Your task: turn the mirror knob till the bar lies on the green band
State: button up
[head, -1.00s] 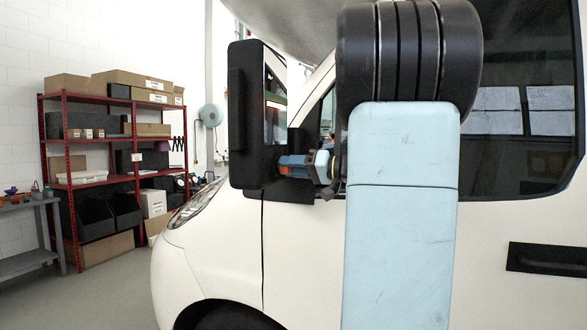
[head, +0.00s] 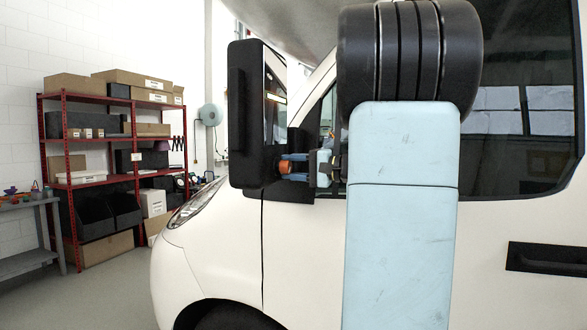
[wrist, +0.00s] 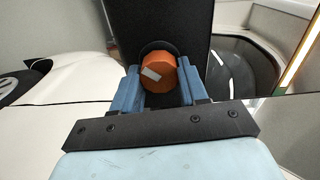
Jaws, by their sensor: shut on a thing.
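The orange mirror knob (wrist: 160,80) sits low on the black mirror housing (wrist: 195,30). A pale bar on its face (wrist: 151,74) lies tilted. My gripper (wrist: 158,76) has one blue finger on each side of the knob and is shut on it. In the head view the knob (head: 286,167) shows beside the housing (head: 245,120), with my gripper (head: 296,165) reaching it from the right. The mirror glass (head: 275,105) is seen at a steep angle, with a pale and orange streak in it. I cannot make out a green band in either current view.
The white motorhome body (head: 215,265) and its dark side window (head: 520,150) lie close behind my arm. A red shelf rack (head: 105,145) with boxes and a grey bench (head: 25,260) stand at the left, over open floor.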

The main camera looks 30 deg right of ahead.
jog(key=shift+m, duration=0.4)
jog(key=o, duration=0.8)
jog(key=shift+w+d+f, duration=0.1)
jog(key=shift+w, duration=0.05)
jog(key=shift+o, duration=1.3)
jog(key=v, duration=1.3)
jog(key=shift+s+d, duration=0.2)
jog(key=shift+s, duration=0.15)
jog(key=shift+a, duration=0.1)
